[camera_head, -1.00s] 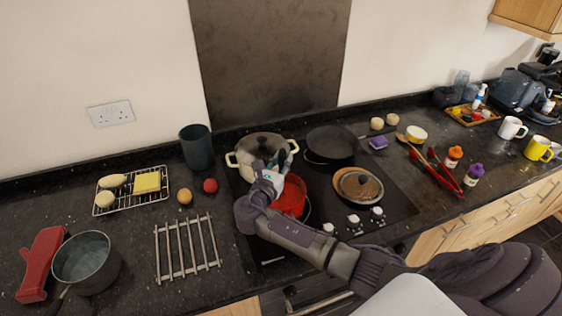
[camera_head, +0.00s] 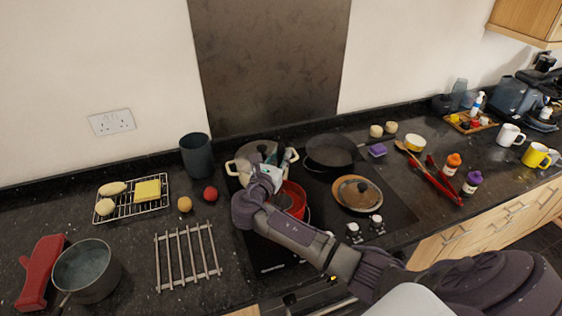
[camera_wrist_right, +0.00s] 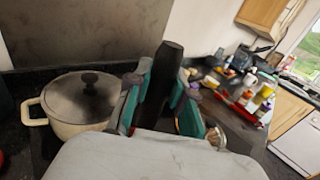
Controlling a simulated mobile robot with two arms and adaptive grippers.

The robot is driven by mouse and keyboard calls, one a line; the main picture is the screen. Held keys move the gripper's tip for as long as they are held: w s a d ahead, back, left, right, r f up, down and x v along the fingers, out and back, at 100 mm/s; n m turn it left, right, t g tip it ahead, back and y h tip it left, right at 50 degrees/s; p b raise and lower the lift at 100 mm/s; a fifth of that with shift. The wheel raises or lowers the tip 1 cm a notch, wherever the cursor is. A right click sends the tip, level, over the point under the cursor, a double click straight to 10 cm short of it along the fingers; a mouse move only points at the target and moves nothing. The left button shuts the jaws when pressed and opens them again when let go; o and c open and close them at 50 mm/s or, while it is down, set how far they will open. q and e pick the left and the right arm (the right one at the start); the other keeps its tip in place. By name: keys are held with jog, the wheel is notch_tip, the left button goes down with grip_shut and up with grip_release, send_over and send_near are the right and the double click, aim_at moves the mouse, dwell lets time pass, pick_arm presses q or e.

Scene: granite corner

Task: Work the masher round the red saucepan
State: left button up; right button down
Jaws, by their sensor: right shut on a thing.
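The red saucepan (camera_head: 294,199) stands on the front left of the black hob, partly hidden behind my right gripper and arm. My right gripper (camera_head: 273,165) is over the saucepan's left and back side, near the cream pot behind it. It is shut on a dark upright handle (camera_wrist_right: 168,72), which stands between the teal fingers in the right wrist view; I take this to be the masher. My left gripper is not in view.
A lidded cream pot (camera_head: 240,165) stands close behind the saucepan. A dark frying pan (camera_head: 331,151) and a glass-lidded pan (camera_head: 358,194) are to the right. A metal trivet (camera_head: 187,256) and grey saucepan (camera_head: 87,268) are left. Red tongs (camera_head: 437,183) lie farther right.

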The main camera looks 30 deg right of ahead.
aim_at(281, 144)
jog(key=shift+r, duration=3.5)
jog(key=shift+f, duration=0.1)
